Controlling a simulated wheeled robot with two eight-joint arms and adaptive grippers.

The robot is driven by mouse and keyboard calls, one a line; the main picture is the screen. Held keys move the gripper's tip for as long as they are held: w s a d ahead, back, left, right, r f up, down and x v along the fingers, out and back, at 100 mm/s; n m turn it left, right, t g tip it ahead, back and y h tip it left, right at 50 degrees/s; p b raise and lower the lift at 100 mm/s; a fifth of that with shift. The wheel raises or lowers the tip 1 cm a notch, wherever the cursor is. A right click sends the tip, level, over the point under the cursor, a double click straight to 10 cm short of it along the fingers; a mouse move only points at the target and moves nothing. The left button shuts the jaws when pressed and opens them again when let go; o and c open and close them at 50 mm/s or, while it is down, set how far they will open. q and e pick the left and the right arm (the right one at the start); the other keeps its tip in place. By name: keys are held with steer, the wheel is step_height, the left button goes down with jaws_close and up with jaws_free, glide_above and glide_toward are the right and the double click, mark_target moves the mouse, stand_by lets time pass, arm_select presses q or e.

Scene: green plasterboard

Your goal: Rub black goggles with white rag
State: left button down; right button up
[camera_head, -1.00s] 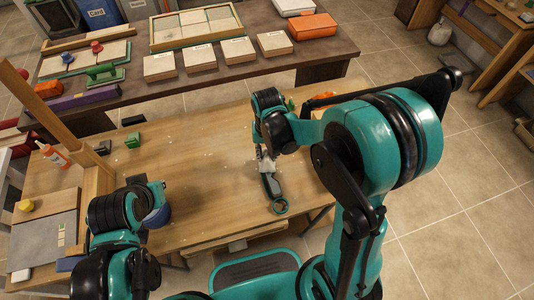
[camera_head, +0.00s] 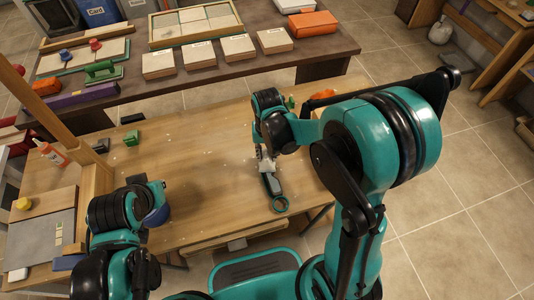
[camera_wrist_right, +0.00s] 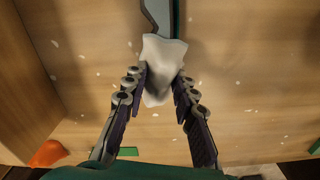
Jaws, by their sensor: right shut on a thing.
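My right gripper (camera_wrist_right: 160,95) is shut on a white rag (camera_wrist_right: 163,70), pinched between its fingers in the right wrist view. In the head view the rag (camera_head: 265,163) shows low over the wooden table, below my right wrist. The rag lies against the near end of a long dark grey thing with a teal edge (camera_wrist_right: 164,12). In the head view this thing (camera_head: 272,185) ends in a teal ring; it looks more like a tool than goggles. A small black thing (camera_head: 132,118) lies at the table's back edge; I cannot tell if it is goggles.
A green block (camera_head: 131,138), a glue bottle (camera_head: 50,152) and a wooden post stand on the left of the table (camera_head: 205,180). Pale flecks dot its clear middle. A dark bench behind holds tile boxes and an orange case (camera_head: 312,24). A blue round thing (camera_head: 158,215) is near my left arm.

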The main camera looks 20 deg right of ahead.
mark_target(270, 169)
steer(key=shift+f, duration=0.3)
steer(key=shift+s+r, duration=0.1)
steer(key=shift+s, duration=1.85)
steer(key=shift+s+f+b, duration=0.1)
steer(key=shift+f+b, duration=0.1)
steer(key=shift+b, duration=0.1)
steer(key=shift+w, duration=0.25)
steer(key=shift+w+b, duration=0.35)
steer(key=shift+w, duration=1.4)
jaws_close()
